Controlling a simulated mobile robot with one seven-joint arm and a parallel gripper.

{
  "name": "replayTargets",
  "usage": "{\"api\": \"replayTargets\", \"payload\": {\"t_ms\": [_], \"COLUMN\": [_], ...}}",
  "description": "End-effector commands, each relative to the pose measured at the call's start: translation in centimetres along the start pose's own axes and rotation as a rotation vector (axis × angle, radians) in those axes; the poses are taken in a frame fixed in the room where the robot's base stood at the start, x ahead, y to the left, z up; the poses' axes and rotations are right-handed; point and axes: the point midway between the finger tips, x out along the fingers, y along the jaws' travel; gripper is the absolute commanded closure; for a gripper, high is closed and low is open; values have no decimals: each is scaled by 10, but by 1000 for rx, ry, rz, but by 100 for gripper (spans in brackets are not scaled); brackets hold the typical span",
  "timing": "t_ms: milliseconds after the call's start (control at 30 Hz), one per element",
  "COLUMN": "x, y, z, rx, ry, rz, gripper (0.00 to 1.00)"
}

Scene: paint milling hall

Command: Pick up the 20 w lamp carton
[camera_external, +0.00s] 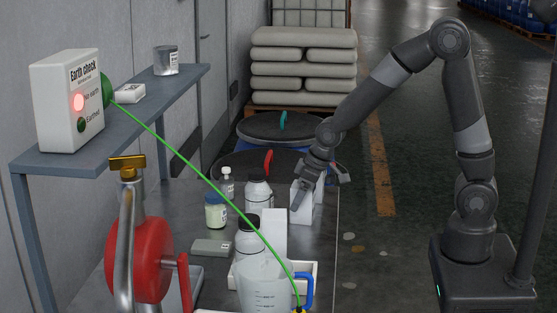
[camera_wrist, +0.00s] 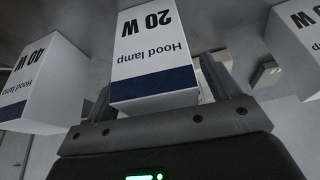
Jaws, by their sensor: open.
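The 20 W lamp carton (camera_wrist: 152,40) is a white box with a dark blue band, printed "Hood lamp" and "20 W", upside down in the wrist view. My gripper (camera_wrist: 158,88) is open, with one finger on each side of this carton's near end; contact cannot be told. A similar 40 W carton (camera_wrist: 42,82) is left of it, and another white carton (camera_wrist: 298,42), its label partly cut off, is right. In the external view my gripper (camera_external: 325,176) is at white cartons (camera_external: 304,205) on the bench's right side; their labels are not readable there.
The bench (camera_external: 185,215) also holds white bottles (camera_external: 258,192), a small jar (camera_external: 216,212), a clear jug (camera_external: 266,288) and a tall white box (camera_external: 273,235). A green cable (camera_external: 190,165) runs from the earth check box (camera_external: 68,100) to the jug. Lidded drums (camera_external: 275,127) stand behind.

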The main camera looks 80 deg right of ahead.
Motion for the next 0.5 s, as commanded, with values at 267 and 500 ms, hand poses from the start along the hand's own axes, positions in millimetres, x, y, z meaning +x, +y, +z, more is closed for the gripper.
{"api": "replayTargets", "payload": {"t_ms": [267, 500], "x": [0, 0], "y": [0, 0], "z": [0, 0], "rx": [0, 0], "ry": [0, 0], "rz": [0, 0], "gripper": [35, 55]}}
